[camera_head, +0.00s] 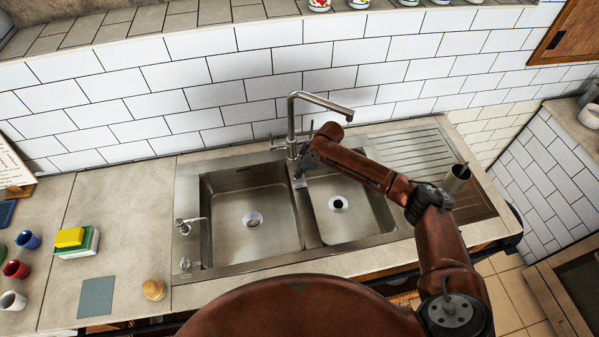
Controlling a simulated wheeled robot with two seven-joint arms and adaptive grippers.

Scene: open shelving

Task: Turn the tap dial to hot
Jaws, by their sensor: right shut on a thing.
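A metal tap (292,122) with a tall square-bent spout stands behind the double sink, its spout reaching to the right. Small handle parts show beside its base, but the dial's setting cannot be made out. My right arm comes in from the right over the right basin. My right gripper (299,172) is dark and points down and left, just in front of the tap's base. It is shut on the tap dial, which its fingers and wrist largely hide. My left gripper is not in view.
On the left counter are a yellow sponge (69,237), several cups, a grey-blue square (96,297) and a round wooden item (153,290).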

